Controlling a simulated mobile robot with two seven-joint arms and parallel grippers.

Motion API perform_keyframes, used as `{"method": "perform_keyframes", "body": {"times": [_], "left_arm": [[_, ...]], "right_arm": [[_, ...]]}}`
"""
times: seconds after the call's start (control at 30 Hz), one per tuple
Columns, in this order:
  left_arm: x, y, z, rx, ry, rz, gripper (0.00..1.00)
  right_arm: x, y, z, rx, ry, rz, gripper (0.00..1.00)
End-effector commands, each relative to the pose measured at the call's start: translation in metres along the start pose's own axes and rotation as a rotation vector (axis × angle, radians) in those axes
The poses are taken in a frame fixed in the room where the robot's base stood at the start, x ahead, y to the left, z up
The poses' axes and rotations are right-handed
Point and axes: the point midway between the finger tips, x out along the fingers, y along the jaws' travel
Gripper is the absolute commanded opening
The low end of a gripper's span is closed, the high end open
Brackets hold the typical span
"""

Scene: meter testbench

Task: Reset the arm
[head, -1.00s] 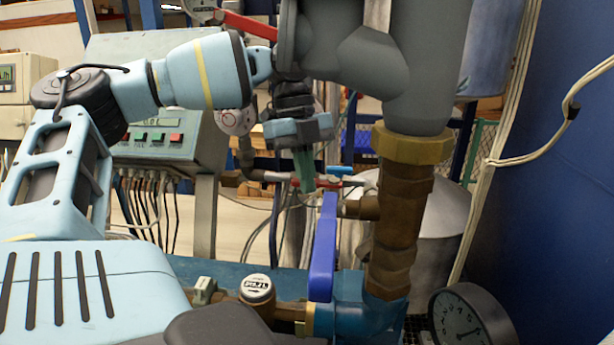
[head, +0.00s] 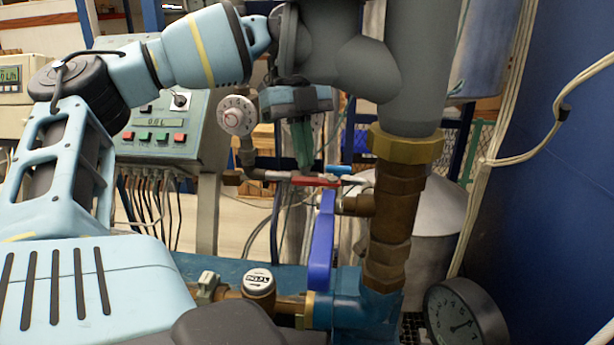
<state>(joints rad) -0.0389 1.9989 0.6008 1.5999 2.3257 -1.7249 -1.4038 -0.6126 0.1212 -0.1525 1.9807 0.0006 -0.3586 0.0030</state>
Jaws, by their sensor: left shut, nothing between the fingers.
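My left arm (head: 200,60) comes in from the left and bends over at the top. My left gripper (head: 303,150) points down in the middle of the view, its greenish fingers shut with nothing between them. The fingertips are just above a red valve lever (head: 315,181) on a thin horizontal pipe; I cannot tell whether they touch it. My right gripper is not in view.
A blue lever (head: 322,245) stands upright below, beside a brass vertical pipe (head: 398,190). A round gauge (head: 465,318) is at the lower right. A control box (head: 165,140) with coloured buttons and a white dial (head: 237,115) are behind the arm.

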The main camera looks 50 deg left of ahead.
Motion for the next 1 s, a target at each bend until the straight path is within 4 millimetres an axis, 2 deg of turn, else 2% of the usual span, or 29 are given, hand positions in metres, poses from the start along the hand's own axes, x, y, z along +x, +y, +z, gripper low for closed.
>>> {"method": "perform_keyframes", "body": {"times": [0.1,0.3,1.0], "left_arm": [[-0.018,-0.004,-0.001,0.0,-0.001,0.0,0.0],[-0.034,-0.007,-0.003,0.001,0.0,0.0,0.0],[-0.037,-0.007,-0.003,0.003,0.0,-0.001,0.0]], "right_arm": [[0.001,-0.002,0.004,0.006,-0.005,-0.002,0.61],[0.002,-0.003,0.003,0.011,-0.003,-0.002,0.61],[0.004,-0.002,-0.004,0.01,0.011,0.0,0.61]]}}
